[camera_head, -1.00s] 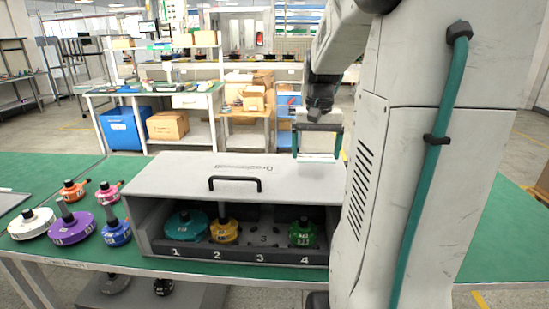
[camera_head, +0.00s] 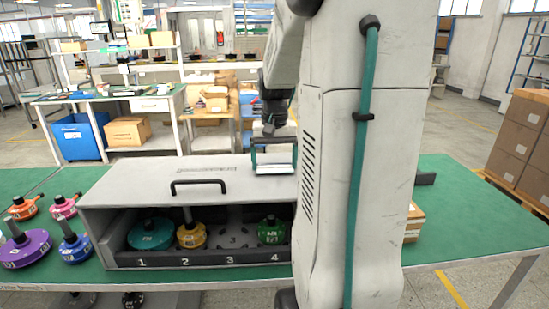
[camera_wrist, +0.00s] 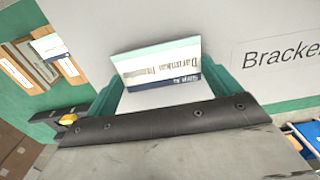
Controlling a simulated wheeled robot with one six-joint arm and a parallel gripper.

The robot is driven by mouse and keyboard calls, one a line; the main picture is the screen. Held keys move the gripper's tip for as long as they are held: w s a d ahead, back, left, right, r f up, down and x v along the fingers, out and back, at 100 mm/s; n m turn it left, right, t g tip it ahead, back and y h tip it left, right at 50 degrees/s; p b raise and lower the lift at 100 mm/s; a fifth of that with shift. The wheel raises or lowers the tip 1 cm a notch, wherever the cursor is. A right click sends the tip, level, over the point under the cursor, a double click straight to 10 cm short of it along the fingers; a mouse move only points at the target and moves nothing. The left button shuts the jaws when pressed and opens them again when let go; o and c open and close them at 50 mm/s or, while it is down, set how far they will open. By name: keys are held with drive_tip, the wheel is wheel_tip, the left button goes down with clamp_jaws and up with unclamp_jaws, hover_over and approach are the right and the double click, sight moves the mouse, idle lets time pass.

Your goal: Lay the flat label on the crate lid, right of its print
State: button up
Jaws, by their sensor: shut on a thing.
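The crate (camera_head: 110,215) is a grey box on the green bench, with a flat lid (camera_head: 130,187) and a black handle. The lid's dark print (camera_head: 206,170) is small in the head view; in the wrist view it reads "Bracke…" (camera_wrist: 280,52), cut off by the edge. My gripper (camera_head: 273,160) is over the lid's right part, right of the print in the head view. It is shut on the label (camera_head: 275,170), a white plate with a teal edge and text, also in the wrist view (camera_wrist: 160,66) between teal fingers (camera_wrist: 165,82). I cannot tell whether the label touches the lid.
The crate's open front holds teal (camera_head: 150,235), yellow (camera_head: 191,236) and green (camera_head: 271,231) motors in bays 1, 2 and 4; bay 3 (camera_head: 233,241) is empty. Several coloured motors stand left of the crate. My arm hides the lid's right end. A carton (camera_head: 413,222) stands right.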

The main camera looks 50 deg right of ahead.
sight(275, 166)
drive_tip(key=shift+f, duration=0.2)
drive_tip(key=o, duration=0.8)
drive_tip(key=shift+c, duration=0.2)
wheel_tip(275, 166, up, 13)
drive_tip(key=a+n, duration=0.3)
drive_tip(key=a, duration=0.7)
drive_tip(key=s+a+f+n, duration=0.3)
drive_tip(key=s+a, duration=0.3)
drive_tip(key=a, duration=0.4)
drive_tip(key=s+a+f+n+t, duration=0.1)
drive_tip(key=s+a+f+n, duration=0.3)
drive_tip(key=a, duration=0.6)
wheel_tip(275, 166, down, 2)
drive_tip(key=s, duration=0.2)
drive_tip(key=shift+s+a, duration=0.15)
drive_tip(key=shift+s, duration=0.15)
